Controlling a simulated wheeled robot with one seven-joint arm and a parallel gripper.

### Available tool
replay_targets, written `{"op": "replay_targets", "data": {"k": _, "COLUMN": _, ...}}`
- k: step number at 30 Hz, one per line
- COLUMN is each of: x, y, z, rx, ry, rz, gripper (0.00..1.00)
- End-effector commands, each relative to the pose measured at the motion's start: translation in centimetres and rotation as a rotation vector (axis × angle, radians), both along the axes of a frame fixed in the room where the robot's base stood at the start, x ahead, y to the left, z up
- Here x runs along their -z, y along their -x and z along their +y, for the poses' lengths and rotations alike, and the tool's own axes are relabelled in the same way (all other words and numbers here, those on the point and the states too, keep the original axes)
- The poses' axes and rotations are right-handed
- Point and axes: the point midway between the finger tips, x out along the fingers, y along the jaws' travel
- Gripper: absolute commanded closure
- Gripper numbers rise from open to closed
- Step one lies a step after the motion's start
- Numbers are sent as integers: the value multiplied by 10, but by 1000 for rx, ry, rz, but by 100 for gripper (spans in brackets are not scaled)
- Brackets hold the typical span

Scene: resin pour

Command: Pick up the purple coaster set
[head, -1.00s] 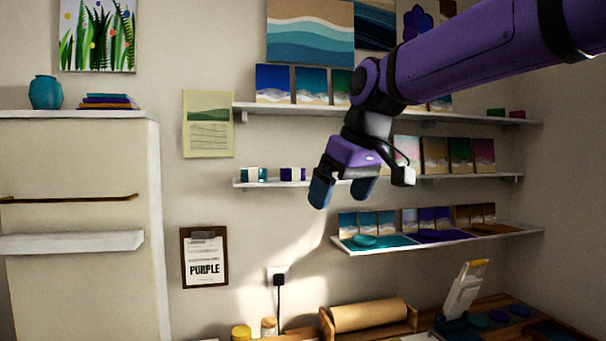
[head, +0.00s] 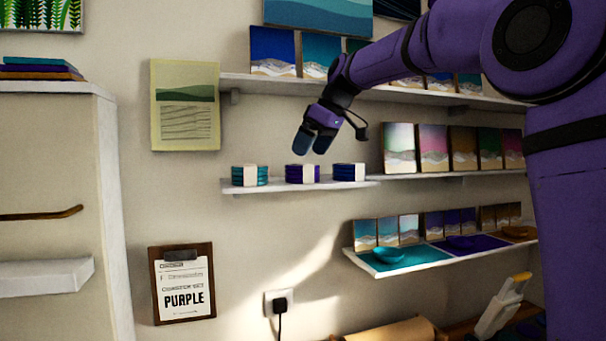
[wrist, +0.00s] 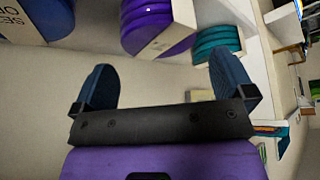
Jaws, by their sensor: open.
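The purple coaster set (head: 303,174), a round stack with a pale band, stands in the middle of a short white shelf (head: 265,188). In the wrist view, the purple set (wrist: 157,26) lies beyond the gap between my two blue fingers (wrist: 165,85). The teal set (wrist: 217,42) shows past the right finger, and the blue-purple set (wrist: 50,16) is partly cut off.
A higher shelf (head: 240,83) with seascape panels runs above. A lower shelf (head: 400,262) holds dishes and panels. A clipboard (head: 183,285) reading PURPLE hangs on the wall, and a white cabinet (head: 60,150) stands at left.

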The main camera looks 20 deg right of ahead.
Motion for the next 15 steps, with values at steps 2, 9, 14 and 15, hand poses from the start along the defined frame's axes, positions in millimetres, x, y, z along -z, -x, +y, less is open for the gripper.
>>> {"op": "replay_targets", "data": {"k": 2, "x": 7, "y": -3, "z": 2, "rx": 0, "ry": 0, "rz": 2, "gripper": 0}}
{"op": "replay_targets", "data": {"k": 9, "x": 36, "y": -15, "z": 13, "rx": 0, "ry": 1, "rz": 2, "gripper": 0}}
{"op": "replay_targets", "data": {"k": 14, "x": 46, "y": -19, "z": 17, "rx": 0, "ry": 1, "rz": 1, "gripper": 0}}
{"op": "replay_targets", "data": {"k": 15, "x": 47, "y": -19, "z": 17, "rx": 0, "ry": 1, "rz": 1, "gripper": 0}}
